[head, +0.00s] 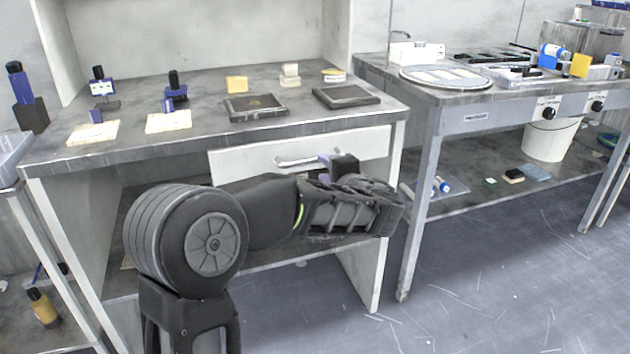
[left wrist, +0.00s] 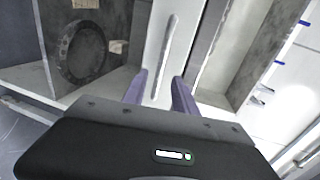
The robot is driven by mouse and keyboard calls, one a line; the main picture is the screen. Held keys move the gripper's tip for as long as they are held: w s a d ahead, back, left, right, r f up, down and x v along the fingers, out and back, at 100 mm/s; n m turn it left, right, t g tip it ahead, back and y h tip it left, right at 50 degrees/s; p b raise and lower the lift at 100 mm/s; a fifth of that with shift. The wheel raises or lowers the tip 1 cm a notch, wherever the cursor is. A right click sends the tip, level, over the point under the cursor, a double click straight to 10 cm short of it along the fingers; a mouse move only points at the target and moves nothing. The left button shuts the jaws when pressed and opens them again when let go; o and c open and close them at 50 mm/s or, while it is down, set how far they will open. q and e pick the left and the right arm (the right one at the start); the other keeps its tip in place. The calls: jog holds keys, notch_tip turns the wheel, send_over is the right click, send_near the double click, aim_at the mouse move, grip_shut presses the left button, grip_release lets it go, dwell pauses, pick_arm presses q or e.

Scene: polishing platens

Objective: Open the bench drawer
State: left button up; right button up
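My left gripper (head: 322,159) is at the handle, in front of the drawer. In the left wrist view, the two purple fingers of the gripper (left wrist: 160,90) stand apart, one on each side of the line of the handle (left wrist: 166,50). I see a gap between fingers and handle; whether they overlap it in depth is unclear. My right gripper is not in view.
The bench worktop (head: 210,103) bears dark square plates, yellow pads and several small tools above the drawer. A grey table (head: 440,140) with a round platen (head: 446,77) stands to the right. The floor (head: 480,290) in front of it is clear.

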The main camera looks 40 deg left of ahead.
aim_at(316, 162)
pick_arm(q)
jog(key=shift+a, duration=0.1)
jog(key=x, duration=0.7)
jog(key=shift+w+a, duration=0.2)
jog(key=shift+a, duration=0.1)
jog(key=shift+c, duration=0.4)
grip_shut()
jog(key=shift+f, duration=0.1)
dwell(0.9)
